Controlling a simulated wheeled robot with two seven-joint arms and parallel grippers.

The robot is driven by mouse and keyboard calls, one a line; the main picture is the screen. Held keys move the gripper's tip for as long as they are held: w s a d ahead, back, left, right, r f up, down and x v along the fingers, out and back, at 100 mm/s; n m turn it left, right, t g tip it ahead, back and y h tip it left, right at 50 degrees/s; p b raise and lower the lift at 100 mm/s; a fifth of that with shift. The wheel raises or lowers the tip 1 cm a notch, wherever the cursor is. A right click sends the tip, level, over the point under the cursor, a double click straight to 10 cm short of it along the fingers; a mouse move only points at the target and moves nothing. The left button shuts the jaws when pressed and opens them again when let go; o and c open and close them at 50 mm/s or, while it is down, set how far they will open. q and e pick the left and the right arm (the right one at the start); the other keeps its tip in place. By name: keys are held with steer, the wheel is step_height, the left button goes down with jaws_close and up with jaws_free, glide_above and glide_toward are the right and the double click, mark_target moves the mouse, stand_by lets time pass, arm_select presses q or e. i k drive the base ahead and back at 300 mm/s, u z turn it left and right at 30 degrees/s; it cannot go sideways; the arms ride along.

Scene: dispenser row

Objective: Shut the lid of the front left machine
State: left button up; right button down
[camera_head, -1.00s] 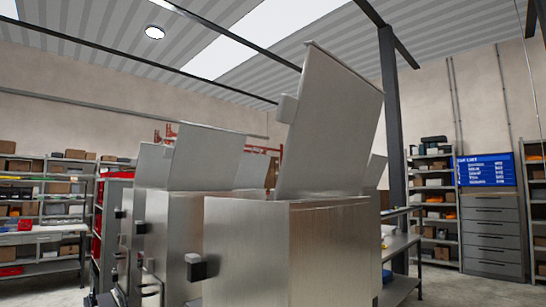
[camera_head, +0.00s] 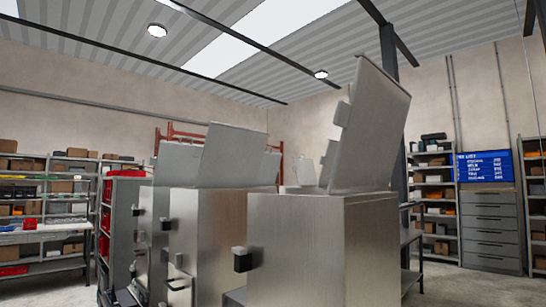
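Several brushed-metal machines stand in a row with their lids raised. The nearest machine (camera_head: 322,250) is right of centre, and its tall lid (camera_head: 368,128) stands up, tilted back to the right, with a small block on its left edge. A dark latch block (camera_head: 241,260) sticks out from its left side. Left of it and farther back, a second machine (camera_head: 222,235) has its lid (camera_head: 228,158) up. A third lid (camera_head: 176,163) is raised behind that. I cannot tell for sure which machine is the front left one. Neither of my grippers shows.
More raised lids (camera_head: 328,165) show behind the nearest machine. A metal side table (camera_head: 411,240) stands to its right. Stocked shelves (camera_head: 45,215) line the left. A drawer cabinet (camera_head: 490,230) and a blue board (camera_head: 486,166) stand at the right. Some floor at the right is clear.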

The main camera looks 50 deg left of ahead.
mark_target(304, 168)
steer(key=u, duration=3.4)
steer(key=i, duration=6.65)
steer(key=z, duration=2.5)
steer(key=i, duration=0.85)
steer(key=z, duration=0.05)
